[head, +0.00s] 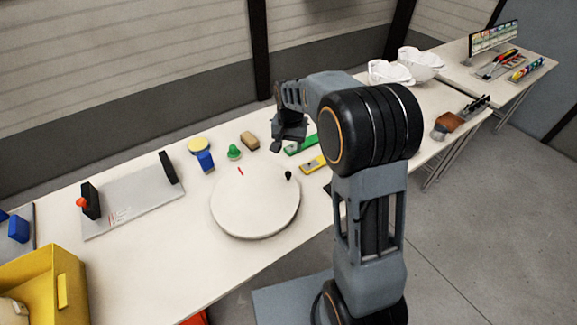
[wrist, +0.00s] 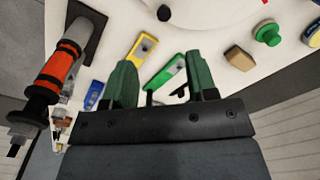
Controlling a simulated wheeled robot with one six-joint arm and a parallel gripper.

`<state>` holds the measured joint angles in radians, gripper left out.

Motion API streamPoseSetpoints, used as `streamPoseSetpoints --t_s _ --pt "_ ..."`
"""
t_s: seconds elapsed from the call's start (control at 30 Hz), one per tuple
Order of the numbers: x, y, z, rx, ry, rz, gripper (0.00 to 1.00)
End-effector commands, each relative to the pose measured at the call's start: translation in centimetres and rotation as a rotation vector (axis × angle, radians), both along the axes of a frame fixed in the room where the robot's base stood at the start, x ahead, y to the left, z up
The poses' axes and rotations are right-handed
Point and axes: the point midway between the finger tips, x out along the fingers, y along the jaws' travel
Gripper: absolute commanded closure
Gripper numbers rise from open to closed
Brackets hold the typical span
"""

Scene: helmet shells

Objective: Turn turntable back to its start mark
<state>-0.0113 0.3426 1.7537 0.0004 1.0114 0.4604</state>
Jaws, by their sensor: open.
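The turntable (head: 250,205) is a round white disc lying on the long white table. A short red mark (head: 240,171) shows near its far edge, and a small black knob (head: 288,175) stands near its right rim. In the wrist view part of the disc (wrist: 205,14) shows at the top, with the black knob (wrist: 164,13) at its edge. My gripper (head: 284,140) is above the table behind the disc's right side. In the wrist view its two green fingers (wrist: 160,75) are apart with nothing held between them. It is clear of the knob.
Green (head: 303,144) and yellow (head: 313,164) tools lie right of the disc. A grey plate (head: 135,205) with black uprights lies left. The table's front strip is clear.

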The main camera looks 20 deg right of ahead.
Motion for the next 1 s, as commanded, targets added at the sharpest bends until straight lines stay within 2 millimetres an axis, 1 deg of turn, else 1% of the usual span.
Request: streamPoseSetpoints --t_s 0.03,0.1,0.23,0.37,0.7,0.9,1.0 --pt "0.8 -0.1 -0.3 0.0 0.013 -0.018 0.48" --pt "1.5 -0.1 -0.9 0.0 0.025 -0.037 0.48" --pt "2.1 -0.2 -2.2 0.0 0.035 -0.057 0.48" --pt "2.1 -0.3 -4.1 0.0 0.039 -0.062 0.48" --pt "2.1 -0.4 -10.6 0.0 0.039 -0.062 0.48" --pt "2.1 -0.4 -13.4 0.0 0.037 -0.061 0.48" --pt "2.1 -0.3 -14.3 0.0 0.035 -0.061 0.48"
